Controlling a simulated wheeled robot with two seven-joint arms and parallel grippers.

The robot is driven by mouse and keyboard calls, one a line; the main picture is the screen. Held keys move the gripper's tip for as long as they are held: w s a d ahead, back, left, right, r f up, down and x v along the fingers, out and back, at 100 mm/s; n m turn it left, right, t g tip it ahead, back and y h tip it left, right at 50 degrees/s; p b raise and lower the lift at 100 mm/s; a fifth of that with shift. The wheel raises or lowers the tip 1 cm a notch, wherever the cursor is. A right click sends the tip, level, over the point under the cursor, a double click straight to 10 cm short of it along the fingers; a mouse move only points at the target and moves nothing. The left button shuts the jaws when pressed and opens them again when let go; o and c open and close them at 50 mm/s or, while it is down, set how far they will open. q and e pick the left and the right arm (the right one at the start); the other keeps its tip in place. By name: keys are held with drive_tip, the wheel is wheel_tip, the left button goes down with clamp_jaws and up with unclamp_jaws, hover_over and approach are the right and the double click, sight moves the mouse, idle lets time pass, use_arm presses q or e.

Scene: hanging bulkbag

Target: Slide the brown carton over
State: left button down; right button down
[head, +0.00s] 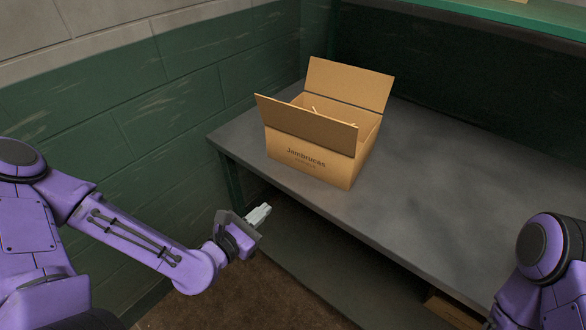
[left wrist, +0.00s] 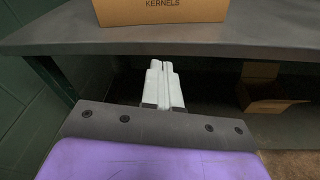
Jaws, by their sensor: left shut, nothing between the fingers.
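The brown carton (head: 311,162) stands upright near the left end of the grey table (head: 420,175), with its flaps up and its top open. Dark lettering is on its front face. Its lower front also shows at the top of the left wrist view (left wrist: 160,10). My left gripper (head: 262,211) is in front of the table's front edge, apart from the carton and lower than it. Its pale fingers are together with nothing between them, as the left wrist view also shows (left wrist: 163,68). My right gripper is out of both views; only part of my right arm shows.
A green block wall (head: 150,90) runs along the left, close to the table's end. The tabletop right of the carton is clear. A lower shelf (head: 300,245) lies under the table, with another open carton (left wrist: 262,92) on it. A green shelf (head: 490,10) is at the back.

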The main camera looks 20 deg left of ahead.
use_arm(q)
wheel_tip(320, 180, up, 4)
drive_tip(key=w+n+t, duration=0.2)
drive_tip(key=n, duration=0.1)
approach(300, 157)
drive_tip(key=x, duration=0.5)
drive_tip(key=shift+w+d+r, duration=0.15)
drive_tip(key=shift+w+r, duration=0.05)
drive_tip(key=shift+w, duration=0.1)
drive_tip(key=shift+w+d+f, duration=0.1)
drive_tip(key=shift+w+f, duration=0.05)
drive_tip(key=shift+w, duration=0.45)
